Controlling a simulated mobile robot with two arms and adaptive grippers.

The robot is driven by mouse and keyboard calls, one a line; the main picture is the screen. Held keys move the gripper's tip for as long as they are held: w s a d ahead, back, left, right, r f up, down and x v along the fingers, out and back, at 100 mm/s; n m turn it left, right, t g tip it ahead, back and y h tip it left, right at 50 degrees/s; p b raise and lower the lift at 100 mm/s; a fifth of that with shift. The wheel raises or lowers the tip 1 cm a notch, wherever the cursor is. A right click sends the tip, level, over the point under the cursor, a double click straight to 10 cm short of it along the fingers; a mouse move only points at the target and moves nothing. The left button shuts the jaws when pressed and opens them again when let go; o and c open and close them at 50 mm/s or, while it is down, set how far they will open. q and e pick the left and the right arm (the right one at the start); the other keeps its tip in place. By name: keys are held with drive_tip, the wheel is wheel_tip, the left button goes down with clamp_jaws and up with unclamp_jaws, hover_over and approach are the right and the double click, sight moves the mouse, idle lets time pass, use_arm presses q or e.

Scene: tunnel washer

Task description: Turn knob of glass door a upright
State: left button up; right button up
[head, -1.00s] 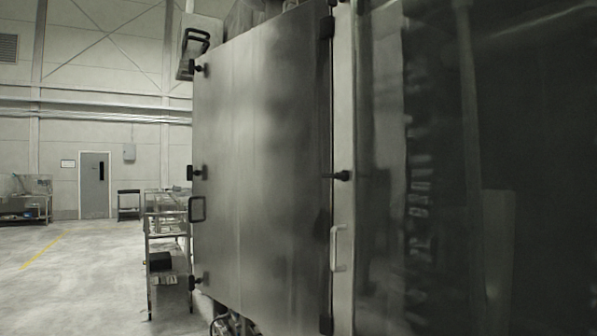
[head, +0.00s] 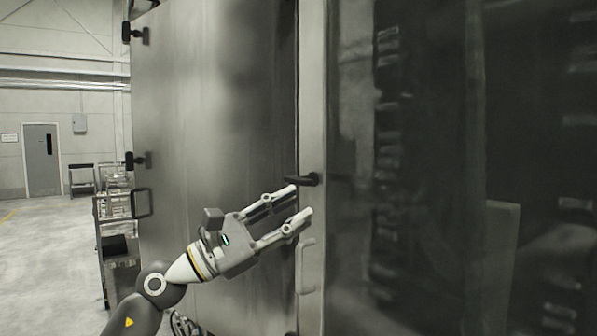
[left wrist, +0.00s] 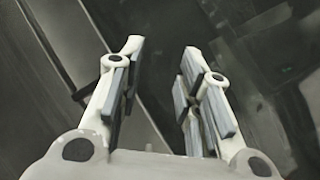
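The black knob (head: 308,180) sits on the light frame at the left edge of the glass door (head: 430,120) in the head view. It lies about level, sticking out to the left. My left gripper (head: 300,203) is open and empty, its fingertips just below the knob in the picture. I cannot tell whether it touches the knob. In the left wrist view the open left fingers (left wrist: 162,48) show, with a dark bar, probably the knob (left wrist: 83,93), partly hidden behind the left finger. My right gripper is not in view.
A pale vertical handle (head: 305,266) is on the door frame below the knob. A large steel panel (head: 210,110) with black latches stands to the left. A metal cart (head: 115,235) stands beyond it. Open floor lies at the far left.

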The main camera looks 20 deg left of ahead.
sight(292, 180)
use_arm(q)
drive_tip(key=w+a+r+m+y, duration=0.3)
drive_tip(key=a+r+m+y, duration=0.1)
drive_tip(key=a+m+y, duration=0.3)
drive_tip(key=shift+n, duration=0.4)
drive_tip(key=p+x, duration=0.1)
drive_tip(key=x, duration=0.1)
drive_tip(key=p+x, duration=0.2)
drive_tip(key=x, duration=0.1)
drive_tip(key=a+p+x, duration=0.1)
drive_tip(key=p+x, duration=0.1)
drive_tip(key=x, duration=0.1)
drive_tip(key=shift+w+d+f, duration=0.15)
drive_tip(key=shift+w+d, duration=0.05)
drive_tip(key=shift+w, duration=0.35)
drive_tip(key=shift+w+d+f, duration=0.2)
drive_tip(key=shift+w+d, duration=0.15)
drive_tip(key=shift+w, duration=0.15)
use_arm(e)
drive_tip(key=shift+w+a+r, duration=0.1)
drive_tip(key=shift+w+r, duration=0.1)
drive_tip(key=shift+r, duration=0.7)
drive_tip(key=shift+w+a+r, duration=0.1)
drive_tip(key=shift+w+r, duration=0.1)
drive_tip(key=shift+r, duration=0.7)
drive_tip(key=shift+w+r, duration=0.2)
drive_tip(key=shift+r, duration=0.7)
use_arm(q)
clamp_jaws()
